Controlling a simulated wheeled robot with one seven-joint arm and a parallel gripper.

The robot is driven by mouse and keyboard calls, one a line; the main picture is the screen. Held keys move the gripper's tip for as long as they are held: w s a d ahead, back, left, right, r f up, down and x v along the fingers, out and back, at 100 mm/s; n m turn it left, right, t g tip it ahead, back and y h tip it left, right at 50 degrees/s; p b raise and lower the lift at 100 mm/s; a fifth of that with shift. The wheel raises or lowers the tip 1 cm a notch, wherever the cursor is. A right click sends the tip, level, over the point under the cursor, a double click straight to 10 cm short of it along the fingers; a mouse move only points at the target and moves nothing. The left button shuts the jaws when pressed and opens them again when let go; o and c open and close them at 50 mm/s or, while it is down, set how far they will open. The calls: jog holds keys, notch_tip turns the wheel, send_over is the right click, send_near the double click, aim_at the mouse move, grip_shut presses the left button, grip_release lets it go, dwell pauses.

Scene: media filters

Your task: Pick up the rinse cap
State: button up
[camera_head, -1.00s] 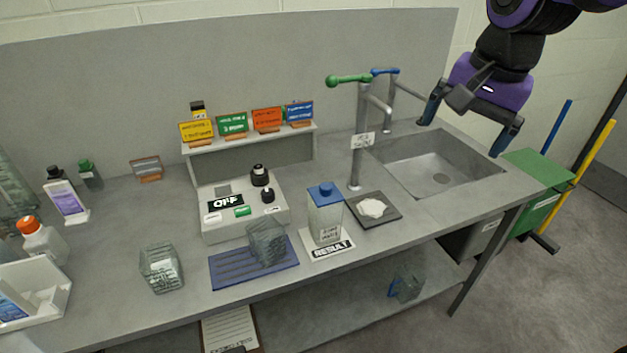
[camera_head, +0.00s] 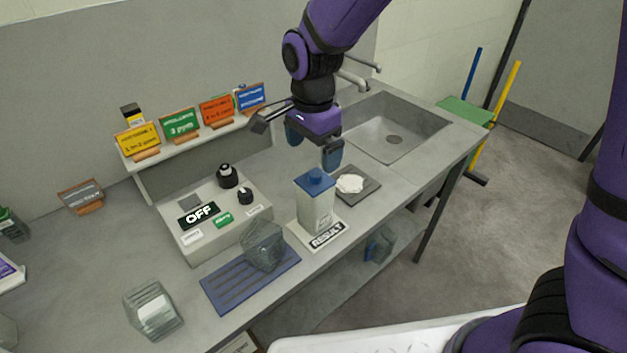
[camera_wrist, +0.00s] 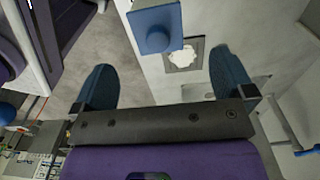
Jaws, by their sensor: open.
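A square translucent bottle (camera_head: 317,212) with a flat blue cap (camera_head: 316,181) stands upright on the RESULT plate (camera_head: 309,243). No part is labelled rinse cap; I cannot tell for sure that this blue cap is it. My gripper (camera_head: 313,145) is open and empty, above and behind the bottle, apart from it. In the wrist view the blue cap (camera_wrist: 157,27) shows at the top, beyond and between the fingertips of my gripper (camera_wrist: 162,58). A white lump (camera_head: 349,184) lies on a dark square tray (camera_head: 370,190) right of the bottle.
A glass block-like container (camera_head: 264,246) stands on the blue ribbed mat (camera_head: 225,291), left of the bottle. The control box (camera_head: 190,245) marked OFF is behind it. Another glass container (camera_head: 152,310) stands at front left. The sink (camera_head: 385,128) lies at back right.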

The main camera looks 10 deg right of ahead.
aim_at(315, 172)
jog(key=shift+d+f, duration=0.15)
jog(key=shift+f, duration=1.45)
jog(key=shift+d+f, duration=0.1)
jog(key=shift+f, duration=1.5)
jog(key=shift+c, duration=0.5)
jog(key=c, duration=0.9)
